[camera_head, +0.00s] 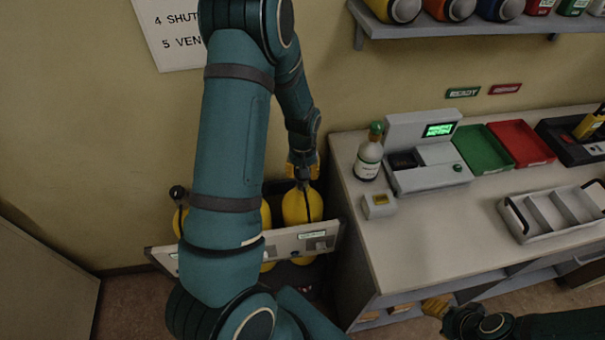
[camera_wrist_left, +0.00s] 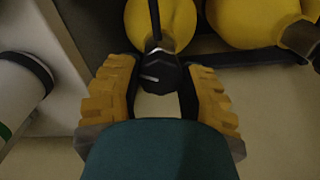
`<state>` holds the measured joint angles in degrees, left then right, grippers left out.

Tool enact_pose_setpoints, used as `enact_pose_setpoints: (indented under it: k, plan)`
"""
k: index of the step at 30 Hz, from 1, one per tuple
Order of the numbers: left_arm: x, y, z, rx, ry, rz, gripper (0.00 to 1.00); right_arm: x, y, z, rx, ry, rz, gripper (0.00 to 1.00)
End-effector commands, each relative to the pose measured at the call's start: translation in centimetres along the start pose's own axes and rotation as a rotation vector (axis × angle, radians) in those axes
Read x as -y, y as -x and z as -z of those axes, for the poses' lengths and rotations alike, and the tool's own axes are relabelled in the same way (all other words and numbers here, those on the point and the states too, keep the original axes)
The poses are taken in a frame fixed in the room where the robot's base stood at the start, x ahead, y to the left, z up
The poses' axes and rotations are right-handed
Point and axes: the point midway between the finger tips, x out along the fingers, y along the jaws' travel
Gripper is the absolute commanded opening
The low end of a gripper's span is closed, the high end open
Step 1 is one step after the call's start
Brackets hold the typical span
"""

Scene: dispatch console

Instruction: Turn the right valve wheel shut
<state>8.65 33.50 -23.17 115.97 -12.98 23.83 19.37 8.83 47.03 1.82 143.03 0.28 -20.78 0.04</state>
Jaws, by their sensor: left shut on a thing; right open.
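Yellow cylinders stand in a rack by the wall. The right cylinder (camera_head: 300,207) also shows at the top of the left wrist view (camera_wrist_left: 163,20). My left gripper (camera_head: 302,168) is above it, pointing down. In the left wrist view its yellow ribbed fingers (camera_wrist_left: 161,97) are on both sides of the right valve wheel (camera_wrist_left: 161,76), which is black with a pale mark, and are shut on it. In the head view the gripper hides most of this wheel. My right gripper (camera_head: 436,306) is open and empty, low beside the counter's front. My left arm hides part of the rack.
The counter (camera_head: 385,245) stands right of the rack. A shelf (camera_head: 450,30) hangs above.

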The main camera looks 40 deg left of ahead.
Motion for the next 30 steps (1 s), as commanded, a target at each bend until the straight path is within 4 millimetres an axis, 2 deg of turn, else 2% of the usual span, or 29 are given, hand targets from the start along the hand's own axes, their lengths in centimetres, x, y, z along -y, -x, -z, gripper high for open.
enact_pose_setpoints:
  k: [15, 30]
  plan:
    - [-0.1, -0.2, -0.1, 0.001, -0.492, -0.001, 0.05, -0.7, -2.1, -0.2, -0.001, 0.000, -0.004, 0.47]
    - [-0.1, -0.1, -0.1, 0.002, -0.920, -0.001, 0.05, -1.0, -2.9, -0.3, -0.001, 0.000, -0.006, 0.47]
